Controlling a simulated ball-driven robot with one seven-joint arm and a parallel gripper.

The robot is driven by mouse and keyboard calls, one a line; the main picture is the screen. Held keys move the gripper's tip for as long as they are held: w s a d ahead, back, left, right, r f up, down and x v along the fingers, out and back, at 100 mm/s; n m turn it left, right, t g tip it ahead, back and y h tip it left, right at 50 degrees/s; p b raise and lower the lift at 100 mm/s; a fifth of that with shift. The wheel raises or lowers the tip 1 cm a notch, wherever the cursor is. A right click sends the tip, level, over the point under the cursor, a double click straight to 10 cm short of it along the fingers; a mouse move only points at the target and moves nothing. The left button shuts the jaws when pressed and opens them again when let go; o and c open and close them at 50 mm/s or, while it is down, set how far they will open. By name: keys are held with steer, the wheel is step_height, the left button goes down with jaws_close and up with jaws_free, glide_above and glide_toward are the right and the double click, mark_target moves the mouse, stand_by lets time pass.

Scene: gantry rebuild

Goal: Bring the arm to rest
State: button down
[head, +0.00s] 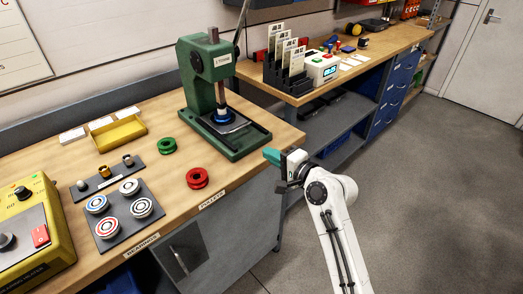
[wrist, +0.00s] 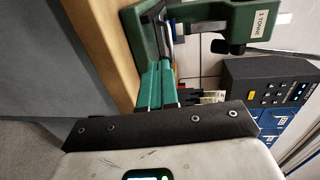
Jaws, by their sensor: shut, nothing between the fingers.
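My white arm (head: 335,225) reaches up from the bottom of the head view, beside the front edge of the workbench. My gripper (head: 272,156) has teal fingers and points left toward the green press. In the wrist view my gripper (wrist: 153,88) shows its teal fingers together, with nothing held. The fingers look close to the press base in the head view, but I cannot tell the exact gap.
The green press (head: 210,95) stands on the wooden workbench (head: 160,190). A red ring (head: 198,178) and a green ring (head: 167,146) lie in front of it. A yellow machine (head: 32,230) is at left. Open grey floor (head: 440,190) lies to the right.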

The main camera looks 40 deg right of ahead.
steer(key=shift+s+r, duration=0.1)
steer(key=shift+s, duration=0.5)
